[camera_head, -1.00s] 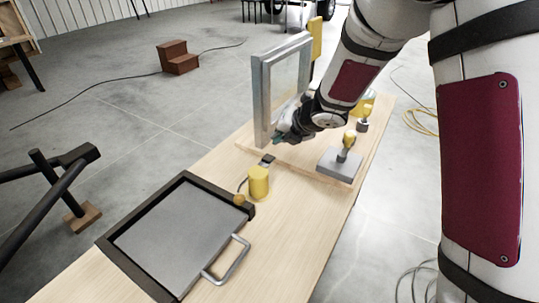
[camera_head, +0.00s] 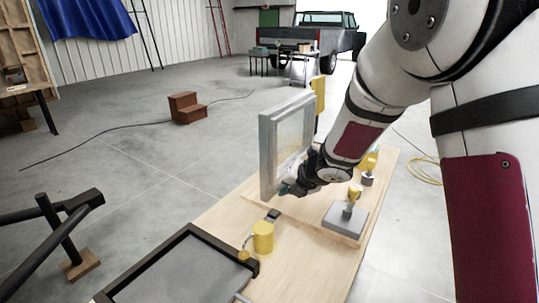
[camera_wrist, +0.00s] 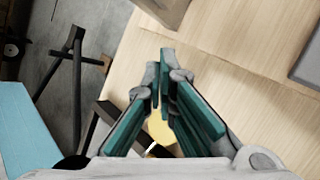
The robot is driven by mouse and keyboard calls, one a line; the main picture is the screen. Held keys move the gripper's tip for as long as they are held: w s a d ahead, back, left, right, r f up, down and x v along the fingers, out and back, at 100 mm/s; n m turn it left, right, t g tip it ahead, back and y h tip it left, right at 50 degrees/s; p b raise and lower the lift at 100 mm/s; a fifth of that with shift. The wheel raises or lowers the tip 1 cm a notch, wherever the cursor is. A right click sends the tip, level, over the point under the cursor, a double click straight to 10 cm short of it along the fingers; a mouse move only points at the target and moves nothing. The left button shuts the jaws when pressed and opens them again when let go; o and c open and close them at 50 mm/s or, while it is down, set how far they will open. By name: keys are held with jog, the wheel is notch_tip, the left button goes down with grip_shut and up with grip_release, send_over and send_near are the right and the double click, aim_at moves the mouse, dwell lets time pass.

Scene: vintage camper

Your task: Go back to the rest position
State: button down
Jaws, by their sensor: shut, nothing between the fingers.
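My gripper (camera_head: 288,188) is at the end of my white arm, above the wooden table and just right of the lower part of an upright grey-framed window panel (camera_head: 268,160). In the wrist view its teal fingers (camera_wrist: 166,62) come together at the tips, with nothing held between them. A yellow cylinder (camera_head: 263,237) stands on the table below and nearer the camera; part of it shows behind the fingers in the wrist view (camera_wrist: 161,128). Whether the gripper touches the window frame cannot be told.
The table (camera_head: 307,262) carries a dark-framed tray (camera_head: 190,283) at the front and a grey block with a yellow-topped knob (camera_head: 345,220) at right. Black bars (camera_head: 60,225) stand at left. A brown step (camera_head: 187,107) and a truck (camera_head: 325,40) are farther back on open floor.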

jog(key=s+d+r+m+t+h, duration=0.1)
jog(key=s+d+r+m+h, duration=0.5)
jog(key=s+d+r+m, duration=0.9)
jog(key=s+m+g+y, duration=0.1)
jog(key=s+m+g, duration=0.3)
jog(key=s+m, duration=1.4)
jog(key=s, duration=0.4)
jog(key=shift+s+a, duration=0.2)
jog(key=shift+a, duration=0.1)
